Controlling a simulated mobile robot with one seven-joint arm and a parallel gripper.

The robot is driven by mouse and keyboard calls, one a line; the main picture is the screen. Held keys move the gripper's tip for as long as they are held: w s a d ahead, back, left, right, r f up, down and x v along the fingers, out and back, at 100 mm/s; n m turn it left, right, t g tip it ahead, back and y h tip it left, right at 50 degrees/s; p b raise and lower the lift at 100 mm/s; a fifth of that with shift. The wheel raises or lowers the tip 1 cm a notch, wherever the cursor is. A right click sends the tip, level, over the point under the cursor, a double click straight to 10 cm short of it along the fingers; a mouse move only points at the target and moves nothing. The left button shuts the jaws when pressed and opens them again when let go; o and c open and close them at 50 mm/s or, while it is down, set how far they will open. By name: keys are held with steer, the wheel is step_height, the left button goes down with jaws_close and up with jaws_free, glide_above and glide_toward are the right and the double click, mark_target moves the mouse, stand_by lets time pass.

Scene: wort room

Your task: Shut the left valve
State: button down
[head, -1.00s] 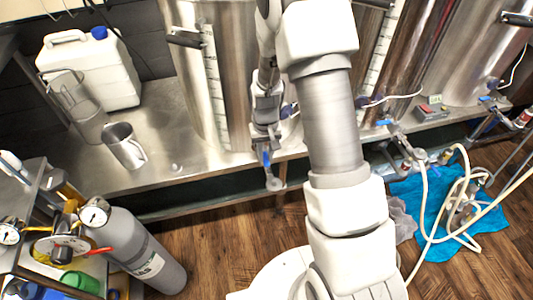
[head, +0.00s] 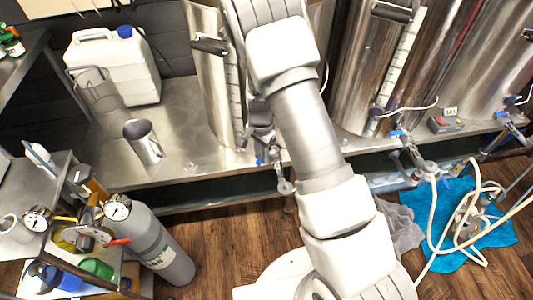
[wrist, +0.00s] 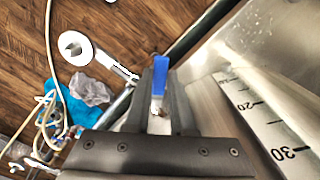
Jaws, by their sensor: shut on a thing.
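The left valve (head: 284,180) sits low on the front of the left steel kettle (head: 208,90), above the bench's front edge. It has a blue lever handle (wrist: 159,76), and a little of that blue shows in the head view (head: 259,161). My gripper (wrist: 160,98) is shut on the handle, with one dark finger on each side of it. In the head view my gripper (head: 262,138) is beside the kettle, partly behind my arm. My arm hides part of the valve and kettle, so the lever's exact angle is hard to tell there.
More kettles (head: 365,70) with another blue-handled valve (head: 400,134) stand to the right. A gas cylinder (head: 160,245) stands front left. A metal mug (head: 146,143) and white jug (head: 115,65) are on the bench. Hoses (head: 440,230) lie on a blue cloth (head: 500,232).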

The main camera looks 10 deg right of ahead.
steer(key=shift+w+a+m+p, duration=0.25)
steer(key=shift+w+m+p, duration=0.35)
steer(key=shift+m, duration=0.65)
steer(key=shift+w+a+m+p, duration=0.2)
steer(key=shift+w+m+p, duration=0.2)
steer(key=shift+w+m, duration=0.6)
steer(key=shift+w+a+m+p, duration=0.25)
steer(key=shift+w+m+p, duration=0.25)
steer(key=shift+m, duration=0.95)
steer(key=c, duration=0.8)
jaws_free()
steer(key=shift+o, duration=0.2)
step_height(320, 180, up, 18)
steer(key=p, duration=0.3)
steer(key=shift+f, duration=0.25)
